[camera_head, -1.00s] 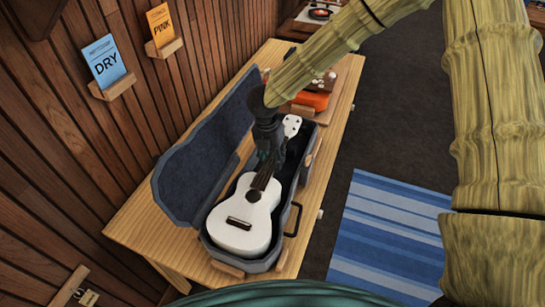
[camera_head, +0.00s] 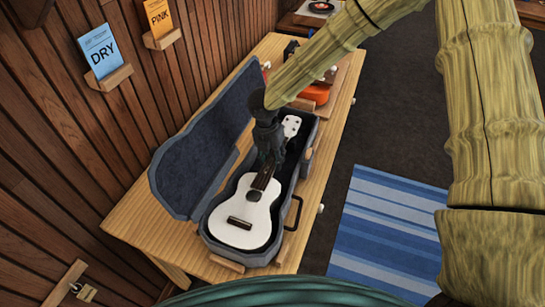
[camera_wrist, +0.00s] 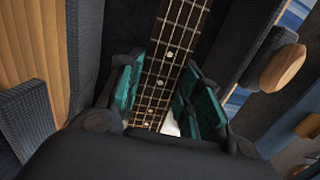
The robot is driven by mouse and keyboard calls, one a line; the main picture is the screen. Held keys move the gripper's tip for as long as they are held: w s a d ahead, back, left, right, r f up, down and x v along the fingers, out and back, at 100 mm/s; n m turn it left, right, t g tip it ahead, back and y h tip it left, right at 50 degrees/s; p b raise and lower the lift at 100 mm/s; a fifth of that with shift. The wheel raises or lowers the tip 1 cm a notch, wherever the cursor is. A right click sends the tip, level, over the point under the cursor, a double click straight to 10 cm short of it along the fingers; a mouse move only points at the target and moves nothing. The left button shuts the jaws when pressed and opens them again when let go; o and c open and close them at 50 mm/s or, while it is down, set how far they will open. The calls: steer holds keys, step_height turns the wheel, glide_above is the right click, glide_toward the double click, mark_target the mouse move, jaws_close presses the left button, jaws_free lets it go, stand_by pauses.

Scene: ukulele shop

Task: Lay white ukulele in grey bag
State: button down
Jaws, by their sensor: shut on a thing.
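The white ukulele (camera_head: 240,212) lies in the open grey bag, a case-like shell with its lid (camera_head: 196,160) swung open to the left. The body is in the wide near end and the white headstock (camera_head: 291,124) points to the far end. My gripper (camera_head: 268,168) is over the neck, with its fingers down in the bag. In the wrist view the teal finger pads (camera_wrist: 158,95) stand on both sides of the dark fretted neck (camera_wrist: 172,50), shut on it. Whether the ukulele's back touches the bag floor is hidden.
The bag stands on a wooden table (camera_head: 135,225) against a plank wall. An orange instrument (camera_head: 315,93) lies farther back. DRY (camera_head: 104,50) and PINK (camera_head: 158,18) cards sit on wall shelves. A blue striped rug (camera_head: 390,235) covers floor at right.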

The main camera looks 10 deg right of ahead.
steer(key=shift+f, duration=0.2)
steer(key=c, duration=0.9)
jaws_free()
steer(key=shift+r, duration=0.2)
steer(key=shift+r+p, duration=0.75)
steer(key=shift+r, duration=0.1)
steer(key=shift+r+p, duration=0.95)
steer(key=shift+r, duration=0.3)
